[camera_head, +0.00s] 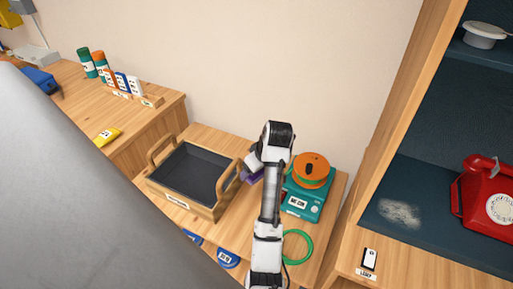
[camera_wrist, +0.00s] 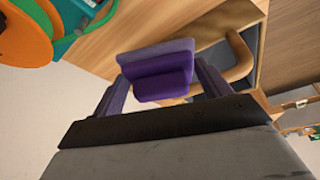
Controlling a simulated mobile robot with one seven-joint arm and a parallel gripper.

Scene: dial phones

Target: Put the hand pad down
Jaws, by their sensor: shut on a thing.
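The hand pad is a purple block (camera_wrist: 162,72), seen in the wrist view between the two fingers of my gripper (camera_wrist: 160,82). My gripper is shut on it. In the head view a bit of purple, the hand pad (camera_head: 252,177), shows beside my arm, and my gripper (camera_head: 250,166) is partly hidden by my own wrist. It is between the wooden tray and the teal scale, close to the tray's right handle. From these views I cannot tell its exact height above the table.
The wooden tray (camera_head: 158,189) with a dark, empty floor stands left of my gripper. A teal scale (camera_head: 303,205) bears an orange disc (camera_head: 311,167). A green ring (camera_head: 297,246) lies in front. A red dial phone (camera_head: 488,195) sits on the right shelf.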

